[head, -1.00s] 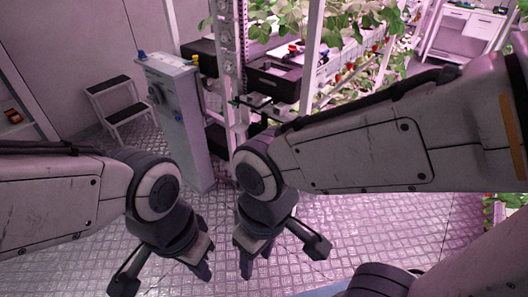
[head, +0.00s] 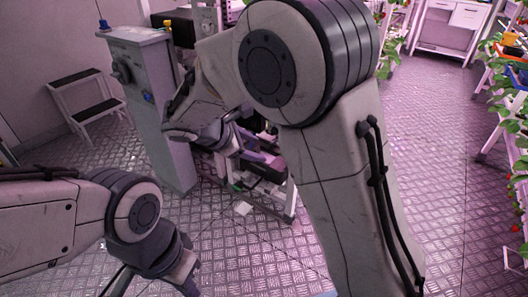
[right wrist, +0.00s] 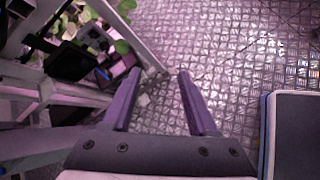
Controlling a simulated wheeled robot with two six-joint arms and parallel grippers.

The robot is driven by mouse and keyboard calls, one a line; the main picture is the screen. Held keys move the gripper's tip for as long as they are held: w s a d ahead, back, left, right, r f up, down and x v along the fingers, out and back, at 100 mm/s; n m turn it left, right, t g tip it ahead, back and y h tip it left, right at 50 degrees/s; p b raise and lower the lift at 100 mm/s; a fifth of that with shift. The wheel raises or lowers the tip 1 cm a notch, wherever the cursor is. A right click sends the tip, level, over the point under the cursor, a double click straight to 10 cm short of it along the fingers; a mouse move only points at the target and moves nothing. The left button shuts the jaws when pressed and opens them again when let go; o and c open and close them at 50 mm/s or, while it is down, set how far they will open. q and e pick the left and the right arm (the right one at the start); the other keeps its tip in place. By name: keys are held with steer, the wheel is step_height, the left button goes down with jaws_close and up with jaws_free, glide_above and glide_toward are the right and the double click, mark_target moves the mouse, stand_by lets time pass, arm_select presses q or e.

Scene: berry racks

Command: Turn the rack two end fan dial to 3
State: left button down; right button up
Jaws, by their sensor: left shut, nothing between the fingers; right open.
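A tall grey cabinet (head: 165,150) stands at the rack's end in the head view. A dark round dial (head: 121,70) is on its upper front; its setting is too small to read, and I see no label proving it is the rack two fan dial. My right gripper (head: 232,140) is to the right of the cabinet, apart from the dial; in the right wrist view (right wrist: 158,75) its fingers are spread with nothing between them. My left gripper (head: 190,285) is low at the bottom edge, shut and empty, partly cut off.
A blue knob (head: 104,25) tops the cabinet, and a blue part (head: 148,98) is on its front. A step stool (head: 88,103) stands to its left. A rack's lower frame (head: 262,168) is partly hidden behind my right arm. Open metal floor (head: 255,250) lies in front.

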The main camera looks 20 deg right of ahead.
mark_target(272, 134)
steer(key=w+d+f+n+t+h+b, duration=0.2)
steer(key=w+f+n+t+h+b, duration=0.15)
steer(key=w+f+b, duration=0.55)
steer(key=w+d+f+n+t+h+b, duration=0.2)
steer(key=w+f+n+t+b, duration=0.15)
steer(key=w+f+b, duration=0.55)
steer(key=shift+n+g+h, duration=0.3)
steer(key=shift+h, duration=0.05)
steer(key=x, duration=0.3)
steer(key=b+x, duration=0.1)
steer(key=x, duration=0.3)
steer(key=w+b+x, duration=0.1)
steer(key=x, duration=0.3)
steer(key=shift+a+r, duration=0.4)
steer(key=shift+a, duration=0.05)
steer(key=shift+w+d+r+b, duration=0.15)
steer(key=shift+w+d+b, duration=0.15)
steer(key=shift+d+b, duration=0.05)
jaws_close()
